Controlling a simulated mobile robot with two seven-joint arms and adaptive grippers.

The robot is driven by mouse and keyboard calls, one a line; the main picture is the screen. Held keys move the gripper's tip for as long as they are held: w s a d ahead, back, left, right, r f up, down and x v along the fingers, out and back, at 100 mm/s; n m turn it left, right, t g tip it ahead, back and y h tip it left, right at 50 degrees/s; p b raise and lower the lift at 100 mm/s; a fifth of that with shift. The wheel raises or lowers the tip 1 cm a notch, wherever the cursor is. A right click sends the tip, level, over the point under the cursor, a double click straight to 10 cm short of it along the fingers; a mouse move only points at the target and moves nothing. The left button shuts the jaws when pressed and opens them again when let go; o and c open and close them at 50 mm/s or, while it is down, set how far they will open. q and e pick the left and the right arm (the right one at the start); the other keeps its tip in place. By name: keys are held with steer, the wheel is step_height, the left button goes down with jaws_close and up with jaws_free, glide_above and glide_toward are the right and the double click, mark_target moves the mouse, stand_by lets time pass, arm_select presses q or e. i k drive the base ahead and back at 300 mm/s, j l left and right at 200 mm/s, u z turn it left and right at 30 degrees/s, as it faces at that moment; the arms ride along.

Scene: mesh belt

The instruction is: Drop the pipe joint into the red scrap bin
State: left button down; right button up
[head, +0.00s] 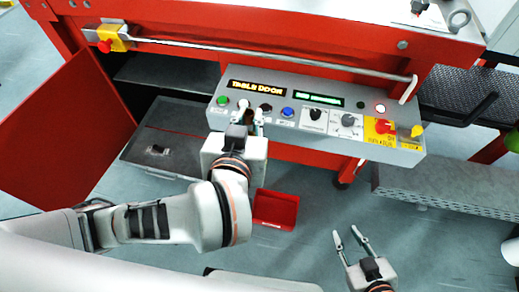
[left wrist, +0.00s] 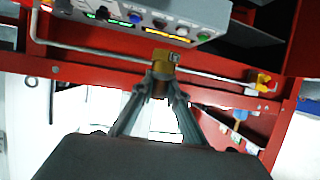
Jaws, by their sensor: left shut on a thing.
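My left gripper (head: 248,113) is in front of the control panel's left part in the head view. In the left wrist view (left wrist: 162,80) its fingers are shut on the pipe joint (left wrist: 164,60), a small brass-coloured piece at the fingertips. In the head view the gripper and wrist mostly hide the joint. The red scrap bin (head: 273,222), a small open tray, is on the floor below and right of my left gripper. It looks empty. My right gripper (head: 346,235) is open and empty, low and right of the bin.
The control panel (head: 375,153) with buttons and knobs is close to my left gripper. The red machine (head: 300,30) with a long rail stands behind. An open red door (head: 65,135) and a grey case (head: 165,140) are left. Floor around the bin looks clear.

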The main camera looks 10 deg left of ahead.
mark_target(271, 212)
steer(key=k+j+z, duration=0.2)
steer(key=k+j, duration=0.65)
steer(key=k+l, duration=0.05)
steer(key=k, duration=0.05)
